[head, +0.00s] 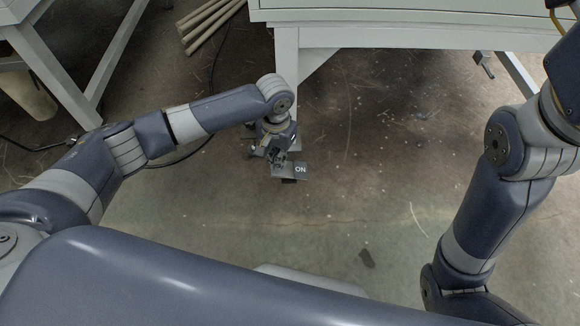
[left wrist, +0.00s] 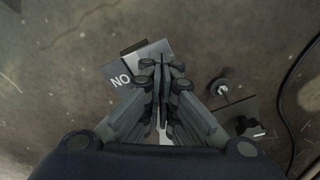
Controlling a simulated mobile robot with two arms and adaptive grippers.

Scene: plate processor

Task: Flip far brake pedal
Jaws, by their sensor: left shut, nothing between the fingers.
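A grey brake pedal (head: 301,169) marked ON sits low above the floor by the near leg of the white-grey table. It also shows in the left wrist view (left wrist: 120,80), with its letters upside down. My left gripper (head: 277,160) points down at the pedal's left side, its fingers closed and empty. In the left wrist view the fingertips (left wrist: 163,64) overlap the pedal's right end; I cannot tell whether they touch it. A second small grey fitting (head: 483,64) hangs near the table's right side. My right arm is at the right, but its fingers are out of view.
The table (head: 400,37) stands at the top, its leg (head: 297,55) close to my left wrist. Another table frame (head: 50,70) and some rods (head: 208,20) are at the upper left. A dark cable (left wrist: 285,95) runs along the floor.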

